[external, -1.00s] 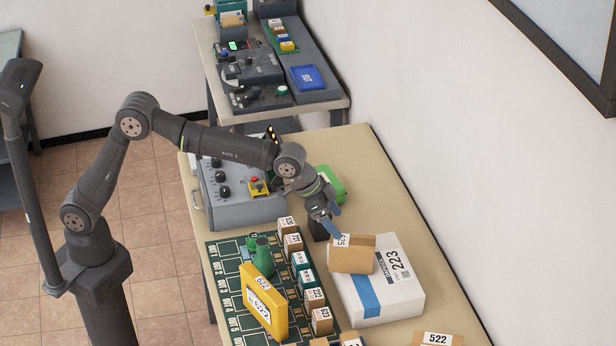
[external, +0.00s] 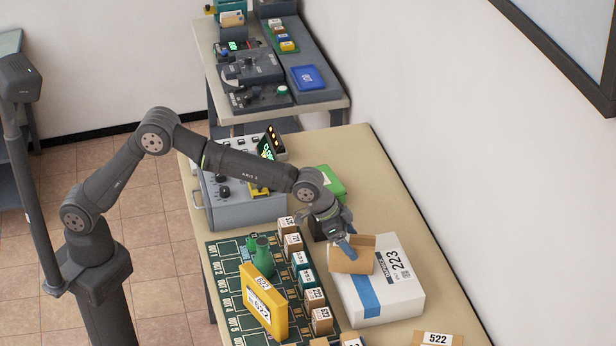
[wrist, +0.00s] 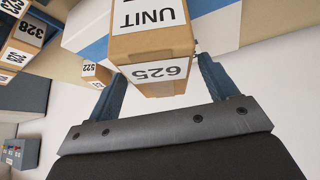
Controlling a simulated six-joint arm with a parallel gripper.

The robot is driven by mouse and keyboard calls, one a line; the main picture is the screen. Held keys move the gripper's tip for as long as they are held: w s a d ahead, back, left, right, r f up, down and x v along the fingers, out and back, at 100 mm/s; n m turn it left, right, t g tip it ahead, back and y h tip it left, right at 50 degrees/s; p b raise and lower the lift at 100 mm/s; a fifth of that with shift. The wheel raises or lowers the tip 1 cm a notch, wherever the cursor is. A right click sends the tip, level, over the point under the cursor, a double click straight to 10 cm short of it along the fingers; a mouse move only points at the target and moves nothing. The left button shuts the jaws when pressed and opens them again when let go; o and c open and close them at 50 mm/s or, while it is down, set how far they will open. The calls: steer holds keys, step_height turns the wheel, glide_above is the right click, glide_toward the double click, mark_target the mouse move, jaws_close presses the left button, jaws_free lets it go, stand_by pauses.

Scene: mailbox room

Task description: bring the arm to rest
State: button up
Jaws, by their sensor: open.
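My gripper (external: 346,250) is at the small brown box (external: 358,262) that lies on the large white parcel (external: 405,303). In the wrist view my gripper (wrist: 155,85) has its two blue fingers spread apart, one on each side of the brown box (wrist: 150,45). The box shows the labels 625 and UNIT. I cannot tell whether either finger touches it. In the external view my arm reaches across the grey control box to the table.
The table (external: 400,190) holds a green sorting board (external: 225,275) with several small labelled boxes, a yellow parcel (external: 262,303) and a green bottle (external: 263,257). A grey control box (external: 235,207) and a green object (external: 331,184) stand behind. A white wall is on the right.

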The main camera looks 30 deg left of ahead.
steer(key=x, duration=0.3)
steer(key=shift+f, duration=0.1)
steer(key=shift+d, duration=0.1)
steer(key=shift+r, duration=1.1)
